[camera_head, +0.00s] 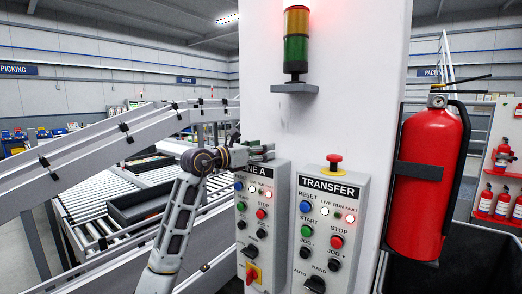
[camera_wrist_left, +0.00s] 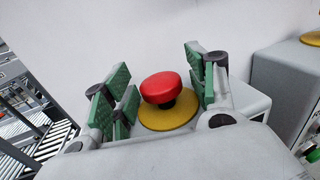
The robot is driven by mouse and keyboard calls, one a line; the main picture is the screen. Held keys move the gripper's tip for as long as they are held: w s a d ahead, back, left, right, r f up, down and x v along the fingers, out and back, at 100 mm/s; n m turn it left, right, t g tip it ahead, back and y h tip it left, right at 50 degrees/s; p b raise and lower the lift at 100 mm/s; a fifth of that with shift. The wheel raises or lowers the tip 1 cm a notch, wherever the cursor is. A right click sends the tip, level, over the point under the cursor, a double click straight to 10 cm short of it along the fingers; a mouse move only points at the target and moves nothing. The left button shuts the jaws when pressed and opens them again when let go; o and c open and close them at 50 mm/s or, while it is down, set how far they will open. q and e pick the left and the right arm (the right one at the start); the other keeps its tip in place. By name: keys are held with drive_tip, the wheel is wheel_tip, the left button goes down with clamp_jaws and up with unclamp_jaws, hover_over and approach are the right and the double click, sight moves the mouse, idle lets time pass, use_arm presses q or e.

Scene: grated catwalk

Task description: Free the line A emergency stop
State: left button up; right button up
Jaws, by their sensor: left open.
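The line A control box (camera_head: 262,232) is mounted on the white column, with its label partly covered by my gripper. My left gripper (camera_head: 262,151) is at the top of this box. In the left wrist view its green-padded fingers (camera_wrist_left: 160,90) are open on both sides of the line A emergency stop. The emergency stop has a red mushroom head (camera_wrist_left: 161,87) over a yellow collar (camera_wrist_left: 168,117). Gaps show between the head and the pads. In the head view my gripper hides this button. My right gripper is in neither view.
The TRANSFER box (camera_head: 330,235) stands close on the right, with its own red emergency stop (camera_head: 334,159) on top. A stack light (camera_head: 296,40) is above. A fire extinguisher (camera_head: 428,180) hangs right of the column. A roller conveyor (camera_head: 88,195) runs on the left.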

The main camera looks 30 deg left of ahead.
use_arm(q)
drive_tip(key=c, duration=1)
drive_tip(key=shift+a+r, duration=0.1)
drive_tip(key=shift+r, duration=0.85)
drive_tip(key=shift+c, duration=0.3)
drive_tip(key=o, duration=0.8)
drive_tip(key=shift+o, duration=1.2)
drive_tip(key=shift+f, duration=0.15)
drive_tip(key=shift+s, duration=0.15)
drive_tip(key=shift+v, duration=5.85)
